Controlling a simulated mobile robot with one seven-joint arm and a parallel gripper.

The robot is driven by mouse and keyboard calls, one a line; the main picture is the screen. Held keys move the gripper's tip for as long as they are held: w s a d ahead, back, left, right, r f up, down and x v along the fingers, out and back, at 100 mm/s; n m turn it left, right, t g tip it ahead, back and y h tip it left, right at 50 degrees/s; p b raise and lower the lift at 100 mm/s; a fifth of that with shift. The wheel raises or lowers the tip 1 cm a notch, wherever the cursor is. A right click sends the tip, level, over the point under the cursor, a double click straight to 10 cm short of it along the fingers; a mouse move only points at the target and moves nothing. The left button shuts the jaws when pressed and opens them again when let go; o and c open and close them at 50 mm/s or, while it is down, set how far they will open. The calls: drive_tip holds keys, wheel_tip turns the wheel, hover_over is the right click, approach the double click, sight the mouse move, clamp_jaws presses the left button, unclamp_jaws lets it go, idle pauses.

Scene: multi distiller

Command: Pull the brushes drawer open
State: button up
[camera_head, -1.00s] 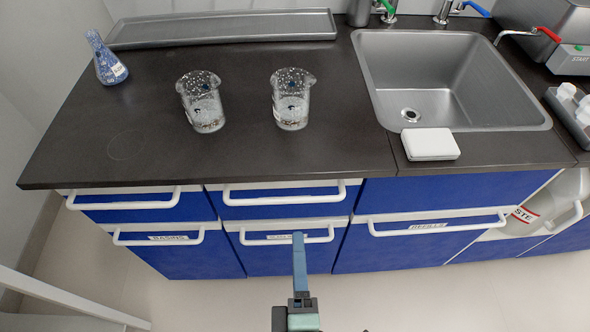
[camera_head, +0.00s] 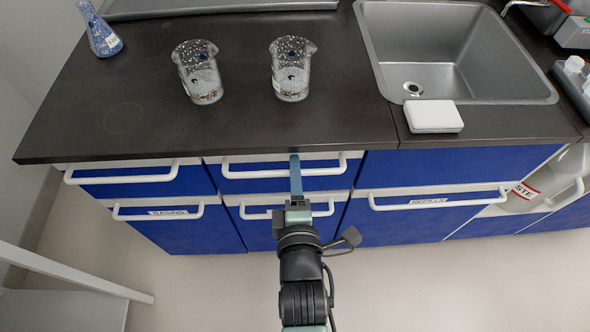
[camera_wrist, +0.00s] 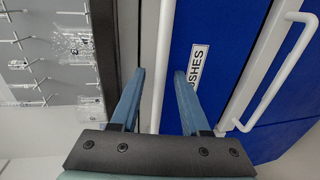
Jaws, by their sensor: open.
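The brushes drawer (camera_head: 250,186) is the upper middle blue drawer, with its front flush and closed. Its label (camera_wrist: 196,75), partly hidden by a finger, reads "USHES" in the wrist view. Its white bar handle (camera_head: 255,173) runs across the front under the counter edge; it also shows in the wrist view (camera_wrist: 162,50). My gripper (camera_head: 295,170) is open, with blue fingers reaching up to this handle right of its middle. In the wrist view the bar lies between my two fingers (camera_wrist: 160,78). Contact cannot be told.
The lower middle drawer has a white handle (camera_head: 255,213) below my fingers. Drawers labelled basins (camera_head: 172,212) and refills (camera_head: 430,203) flank it. Two glass beakers (camera_head: 292,70), a white box (camera_head: 433,117) and a sink (camera_head: 415,85) are on the dark counter (camera_head: 130,115).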

drive_tip(key=shift+w+f, duration=0.1)
drive_tip(key=shift+w, duration=0.45)
clamp_jaws()
idle(1.1)
